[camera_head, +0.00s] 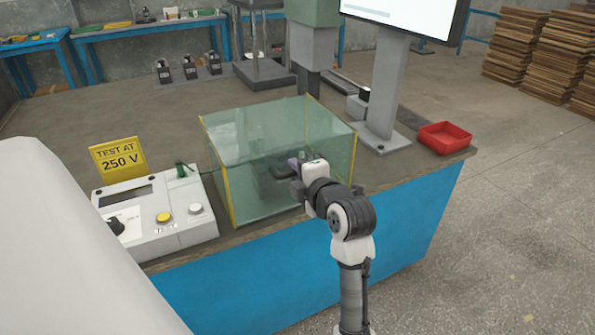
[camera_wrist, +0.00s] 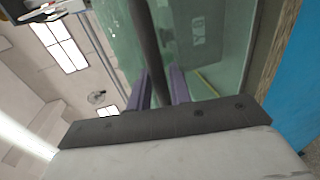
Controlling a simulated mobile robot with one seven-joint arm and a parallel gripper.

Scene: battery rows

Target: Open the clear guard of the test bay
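The clear guard (camera_head: 250,130) is a greenish see-through box with yellow edges, standing near the bench's front edge. It looks closed. In the wrist view its pane (camera_wrist: 225,45) fills the upper right, with a dark shape behind it. A dark bar, apparently the guard's handle (camera_wrist: 146,35), runs between the purple fingers of my gripper (camera_wrist: 161,85). In the head view my gripper (camera_head: 292,165) is at the guard's front face. The fingers are close to either side of the bar; whether they press on it I cannot tell.
A white tester (camera_head: 160,220) with a yellow sign (camera_head: 118,158) reading "TEST AT 250 V" stands left of the guard. A monitor post (camera_head: 385,95) and a red tray (camera_head: 444,137) are to the right. The blue bench front (camera_head: 300,270) drops below my gripper.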

